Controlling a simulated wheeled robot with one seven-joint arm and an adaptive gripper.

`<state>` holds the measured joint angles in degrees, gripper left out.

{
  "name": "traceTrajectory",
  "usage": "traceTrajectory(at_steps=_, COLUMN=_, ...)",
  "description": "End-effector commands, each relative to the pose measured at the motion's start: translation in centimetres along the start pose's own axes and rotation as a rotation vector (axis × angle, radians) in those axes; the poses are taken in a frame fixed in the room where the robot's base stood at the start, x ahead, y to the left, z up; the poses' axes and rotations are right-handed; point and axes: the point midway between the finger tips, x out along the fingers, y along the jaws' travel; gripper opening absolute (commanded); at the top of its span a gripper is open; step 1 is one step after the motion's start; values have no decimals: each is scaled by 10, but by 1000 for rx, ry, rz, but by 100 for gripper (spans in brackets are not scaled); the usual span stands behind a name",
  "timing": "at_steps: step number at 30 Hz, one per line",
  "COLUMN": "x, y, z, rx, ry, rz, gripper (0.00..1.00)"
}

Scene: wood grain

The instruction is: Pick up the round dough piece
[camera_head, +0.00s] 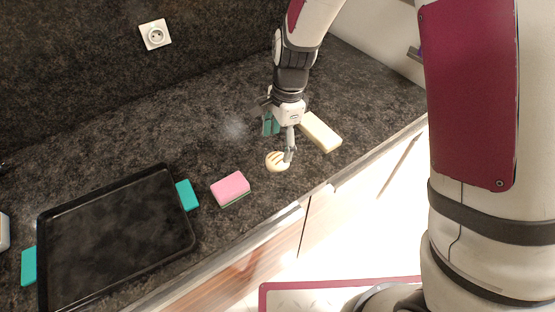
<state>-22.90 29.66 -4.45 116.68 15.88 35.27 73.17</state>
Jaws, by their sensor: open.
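The round dough piece (275,162) is small and cream-coloured. It lies on the dark stone counter, near the counter's front edge. My gripper (280,143) is open and points down right over the dough. One finger overlaps the dough's right side in the picture. The other finger is farther back to the left, near a teal object. I cannot tell whether a finger touches the dough.
A pink sponge (230,187) lies left of the dough. A pale yellow block (320,132) lies close to the right of my gripper. A black baking tray (178,207) with teal grips fills the left. A wall socket (155,34) is at the back.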

Motion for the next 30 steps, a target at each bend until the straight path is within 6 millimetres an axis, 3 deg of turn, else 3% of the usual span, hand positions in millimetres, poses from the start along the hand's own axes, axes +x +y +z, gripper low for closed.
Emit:
traceTrajectory(at_steps=8, x=20, y=1, z=0, rx=0, ry=0, rz=1, gripper=73)
traceTrajectory(at_steps=18, x=62, y=1, z=-2, rx=0, ry=-1, rz=1, gripper=73)
traceTrajectory(at_steps=28, x=68, y=0, z=-2, rx=-1, ry=-1, rz=-1, gripper=73)
traceTrajectory(at_steps=30, x=68, y=0, z=-2, rx=-1, ry=0, rz=-1, gripper=57)
